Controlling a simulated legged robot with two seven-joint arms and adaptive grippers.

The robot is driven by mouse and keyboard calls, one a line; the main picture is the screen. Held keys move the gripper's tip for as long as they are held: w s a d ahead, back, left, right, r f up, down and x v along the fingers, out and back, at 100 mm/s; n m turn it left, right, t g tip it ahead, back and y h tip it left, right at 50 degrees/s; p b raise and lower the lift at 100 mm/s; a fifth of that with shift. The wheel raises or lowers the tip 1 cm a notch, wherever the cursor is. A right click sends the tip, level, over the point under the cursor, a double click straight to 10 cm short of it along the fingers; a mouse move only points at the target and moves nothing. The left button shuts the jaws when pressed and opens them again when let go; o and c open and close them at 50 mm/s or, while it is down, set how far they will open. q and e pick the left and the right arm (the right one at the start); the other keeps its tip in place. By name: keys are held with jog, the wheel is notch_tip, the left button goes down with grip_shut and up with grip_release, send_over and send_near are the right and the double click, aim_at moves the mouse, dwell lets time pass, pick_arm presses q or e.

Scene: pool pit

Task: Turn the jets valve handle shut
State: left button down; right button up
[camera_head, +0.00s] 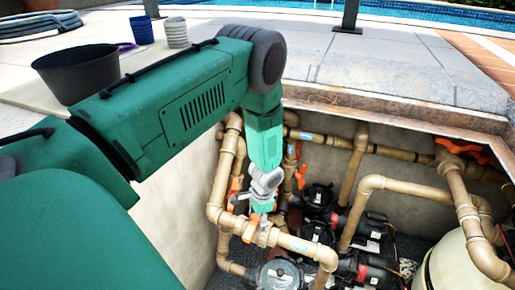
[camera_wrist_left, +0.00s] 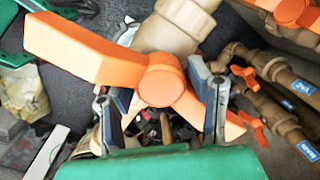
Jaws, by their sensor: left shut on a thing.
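An orange valve handle (camera_wrist_left: 162,84) fills the middle of the left wrist view, on a tan valve body and pipe (camera_wrist_left: 178,25). Its long arm points to the upper left. My left gripper (camera_wrist_left: 160,104) is shut on this handle, with one finger on each side of its hub. In the head view my left gripper (camera_head: 262,205) reaches down into the pit at the tan pipes and hides most of the handle. I see no label on this valve, so I cannot confirm that it is the jets one. My right gripper is not in view.
Other orange handles (camera_wrist_left: 252,128) sit on pipes with blue labels (camera_wrist_left: 305,88) at the right. Black pumps (camera_head: 318,195) and a beige tank (camera_head: 455,265) fill the pit. The stone pit edge (camera_head: 400,110) runs behind. A black bucket (camera_head: 80,75) stands on the deck.

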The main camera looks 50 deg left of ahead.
pick_arm(q)
jog(key=shift+w, duration=0.1)
jog(key=c, duration=1)
grip_release()
jog(key=r, duration=0.7)
jog(key=w+d+r, duration=0.1)
jog(key=r, duration=0.3)
jog(key=shift+d+r, duration=0.1)
jog(key=shift+r, duration=0.2)
